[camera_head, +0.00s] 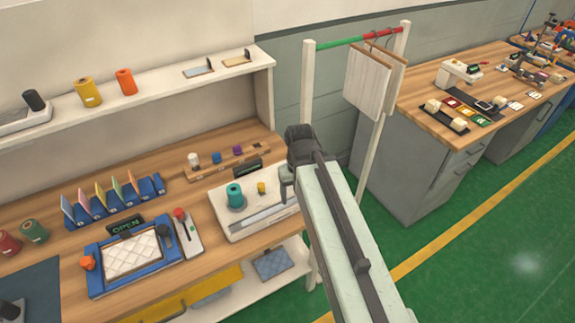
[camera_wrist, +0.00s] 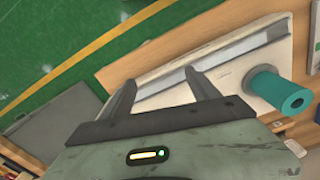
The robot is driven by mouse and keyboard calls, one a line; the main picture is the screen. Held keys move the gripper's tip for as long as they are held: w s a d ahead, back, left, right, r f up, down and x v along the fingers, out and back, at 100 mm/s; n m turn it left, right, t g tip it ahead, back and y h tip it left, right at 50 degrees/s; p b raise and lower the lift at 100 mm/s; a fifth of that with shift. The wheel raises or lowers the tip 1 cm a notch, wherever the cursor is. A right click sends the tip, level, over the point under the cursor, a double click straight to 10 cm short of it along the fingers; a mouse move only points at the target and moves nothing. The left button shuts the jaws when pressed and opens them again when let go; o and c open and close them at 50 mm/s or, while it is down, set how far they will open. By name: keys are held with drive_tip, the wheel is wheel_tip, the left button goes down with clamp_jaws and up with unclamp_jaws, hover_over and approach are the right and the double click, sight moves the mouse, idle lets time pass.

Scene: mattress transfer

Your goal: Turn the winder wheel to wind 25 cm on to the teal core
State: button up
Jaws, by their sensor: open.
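The teal core (camera_head: 235,194) stands on the left part of the pale winder base (camera_head: 225,229), on the wooden bench. A small yellow piece (camera_head: 261,188) stands to its right, and a grey strip runs along the base's front. My gripper (camera_head: 286,182) is above the base's right end, and my arm covers part of that end. In the wrist view my gripper (camera_wrist: 160,76) is open with nothing between its fingers, over the pale base and grey strip. The teal core (camera_wrist: 285,95) is right of the fingers, apart from them. I cannot make out the winder wheel clearly.
A blue tray (camera_head: 92,268) with a quilted pad and a red-knobbed lever (camera_head: 180,213) are to the left. A small spool rack (camera_head: 225,160) is behind. Green floor is clear at right.

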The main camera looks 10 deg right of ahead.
drive_tip(key=w+r+n+p, duration=0.2)
drive_tip(key=w+n, duration=0.2)
drive_tip(key=n, duration=0.3)
drive_tip(key=w+r+n+p, duration=0.1)
drive_tip(key=w+r+n, duration=0.1)
drive_tip(key=w+n, duration=0.3)
drive_tip(key=w+r+n+p, duration=0.2)
drive_tip(key=w+n, duration=0.2)
drive_tip(key=n, duration=0.5)
drive_tip(key=shift+w+p, duration=0.25)
drive_tip(key=shift+p, duration=0.1)
drive_tip(key=shift+w+r+n, duration=0.1)
drive_tip(key=shift+w+n, duration=0.25)
drive_tip(key=shift+n, duration=0.65)
wheel_tip(320, 180, down, 8)
drive_tip(key=b, duration=0.8)
drive_tip(key=shift+d+r, duration=0.1)
drive_tip(key=c, duration=1.4)
